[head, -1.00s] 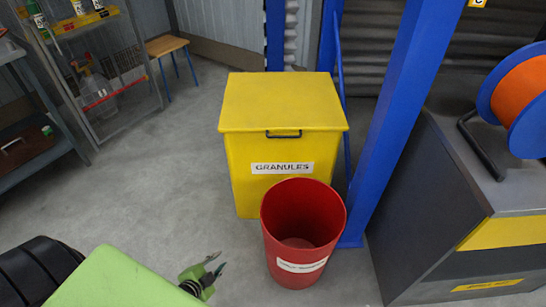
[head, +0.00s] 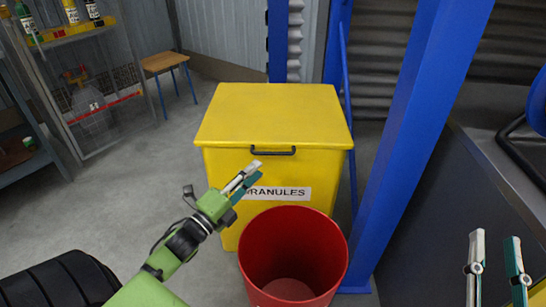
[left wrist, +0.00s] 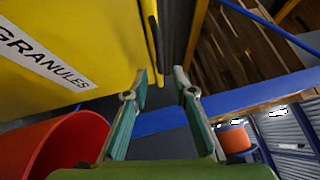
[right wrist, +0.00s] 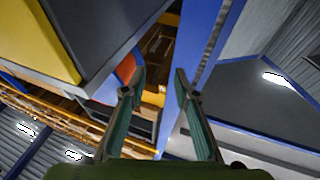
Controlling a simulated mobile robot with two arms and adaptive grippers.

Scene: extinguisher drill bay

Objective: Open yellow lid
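The yellow lid (head: 270,115) lies shut on the yellow granules bin (head: 225,190), with a black handle (head: 272,151) at its front edge. My left gripper (head: 258,172) is open and empty in front of the bin, just below the handle, and covers part of the label (head: 285,194). In the left wrist view the bin (left wrist: 90,30) fills the upper left and a black bar, likely the handle, lies just beyond the fingertips (left wrist: 160,75). My right gripper (head: 495,240) is open and empty at the lower right, far from the lid.
A red bucket (head: 290,250) stands close in front of the bin. A blue post (head: 410,140) rises right of the bin, with a dark cabinet (head: 470,200) beyond it. A stool (head: 165,62) and shelf stand at the back left. The floor left of the bin is clear.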

